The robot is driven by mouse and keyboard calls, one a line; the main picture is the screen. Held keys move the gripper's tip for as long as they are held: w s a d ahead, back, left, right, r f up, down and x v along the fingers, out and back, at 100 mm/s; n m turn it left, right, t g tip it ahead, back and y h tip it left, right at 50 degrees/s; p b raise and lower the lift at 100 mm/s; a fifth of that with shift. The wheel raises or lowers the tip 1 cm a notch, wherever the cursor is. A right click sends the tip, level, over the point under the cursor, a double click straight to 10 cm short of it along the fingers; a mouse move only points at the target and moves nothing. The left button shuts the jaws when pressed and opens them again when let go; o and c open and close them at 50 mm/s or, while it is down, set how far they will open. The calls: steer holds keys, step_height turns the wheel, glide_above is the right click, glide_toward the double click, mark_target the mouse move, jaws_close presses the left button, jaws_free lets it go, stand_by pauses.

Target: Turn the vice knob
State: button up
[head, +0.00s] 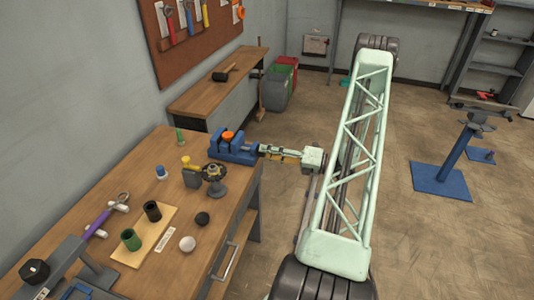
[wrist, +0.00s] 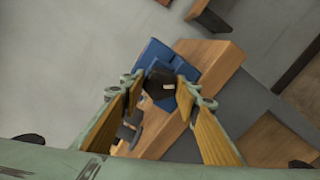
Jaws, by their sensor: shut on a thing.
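The blue vice (head: 232,153) stands at the far right corner of the wooden workbench, with an orange round piece (head: 228,136) on top. My gripper (head: 263,151) reaches it from the right, level with its near end. In the wrist view, the dark vice knob (wrist: 159,88) sits between the two fingers of my gripper (wrist: 160,86), in front of the blue vice (wrist: 157,52). The fingers are shut on the knob. A gap seems to show beside it, but the grip outline is small. The knob is mostly hidden by the fingers in the head view.
A hammer (head: 224,74) lies on the bench behind.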

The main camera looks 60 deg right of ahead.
steer(key=o, duration=0.9)
steer(key=shift+c, duration=0.2)
steer(key=shift+s, duration=0.1)
steer(key=v, duration=1.1)
steer(key=shift+s, duration=0.4)
steer(key=shift+d, duration=0.1)
